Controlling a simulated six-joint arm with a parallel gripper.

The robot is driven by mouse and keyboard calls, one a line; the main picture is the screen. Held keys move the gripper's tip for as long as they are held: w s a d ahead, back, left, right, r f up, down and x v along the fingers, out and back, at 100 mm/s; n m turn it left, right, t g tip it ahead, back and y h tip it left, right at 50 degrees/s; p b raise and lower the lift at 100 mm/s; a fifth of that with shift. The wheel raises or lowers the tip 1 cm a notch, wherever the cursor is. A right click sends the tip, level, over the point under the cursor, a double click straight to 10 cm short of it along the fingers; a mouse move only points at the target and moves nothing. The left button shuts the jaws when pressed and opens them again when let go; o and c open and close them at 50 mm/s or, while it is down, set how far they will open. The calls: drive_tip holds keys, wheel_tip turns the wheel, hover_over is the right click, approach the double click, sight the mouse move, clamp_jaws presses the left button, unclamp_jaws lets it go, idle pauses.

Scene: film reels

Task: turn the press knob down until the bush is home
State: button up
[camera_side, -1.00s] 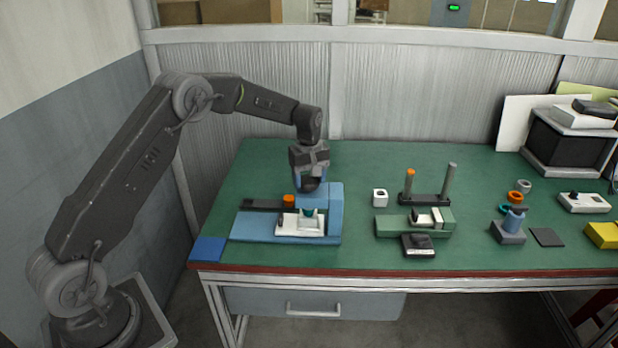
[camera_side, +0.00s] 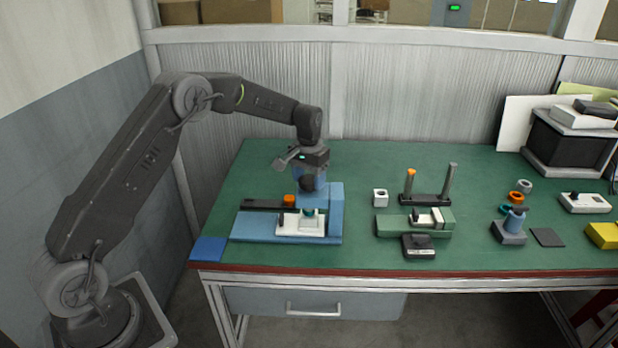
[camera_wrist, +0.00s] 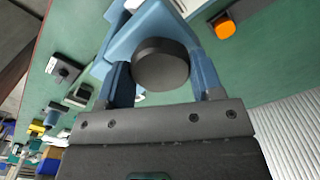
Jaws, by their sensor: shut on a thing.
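The blue press (camera_side: 335,210) stands at the left of the green bench. Its dark round press knob (camera_side: 307,183) is near the top; in the wrist view the knob (camera_wrist: 160,65) sits between my two blue fingers. My gripper (camera_side: 308,178) points down from above and is shut on the knob; it also shows in the wrist view (camera_wrist: 163,78). A white block (camera_side: 290,223) lies on the press base below the knob. A teal piece (camera_side: 309,213), perhaps the bush, shows at that block. How deep it sits cannot be told.
A dark bar with an orange knob (camera_side: 289,200) lies behind the white block. To the right stand a small white cube (camera_side: 380,198), a two-post stand (camera_side: 425,199) and a green vise (camera_side: 385,226). Bare bench lies behind the press.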

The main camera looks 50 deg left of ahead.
sight(308, 179)
drive_tip(key=m, duration=1.2)
drive_tip(key=shift+a, duration=0.1)
idle(0.4)
drive_tip(key=o, duration=0.9)
wheel_tip(308, 179, up, 14)
drive_tip(key=shift+f, duration=0.1)
idle(0.4)
